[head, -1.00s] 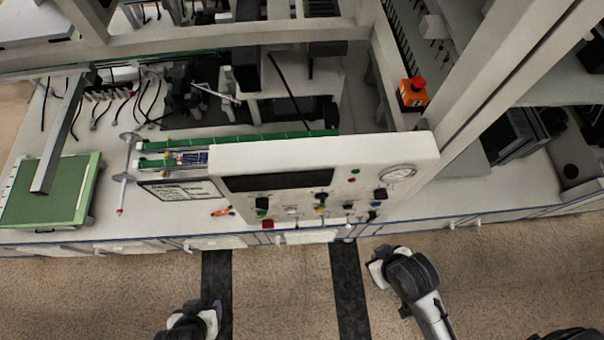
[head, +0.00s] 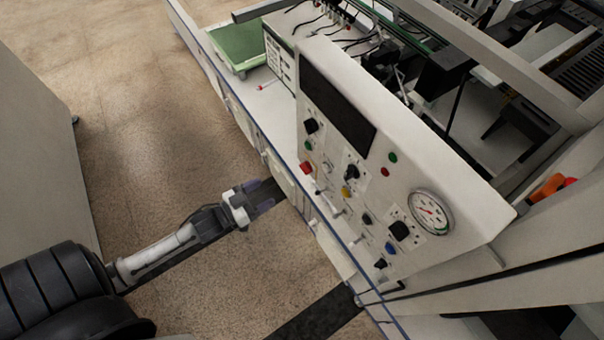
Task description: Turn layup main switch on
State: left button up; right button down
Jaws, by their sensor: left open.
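The white layup control panel (head: 455,195) fills the right middle of the head view, tilted, with a dark display (head: 338,105). It carries a black rotary knob (head: 311,126) below the display, a red square button (head: 306,168), another black knob (head: 352,172), a yellow button (head: 346,190) and more black knobs toward the gauge (head: 431,212). I cannot read labels, so I cannot tell which is the main switch. My left gripper (head: 270,196) is open and empty, left of the panel's lower edge, apart from the controls. My right gripper is out of view.
A blue-edged bench (head: 272,120) runs below the panel, with drawers along its front. A green tray (head: 240,48) lies at its far end. The floor left of the bench is clear.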

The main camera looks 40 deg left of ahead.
aim_at(306, 168)
pick_arm(q)
jog(key=p+x, duration=0.1)
jog(key=x, duration=1.2)
jog(key=shift+w, duration=0.4)
jog(key=shift+d+r, duration=0.1)
jog(key=shift+r, duration=0.05)
jog(key=c, duration=0.9)
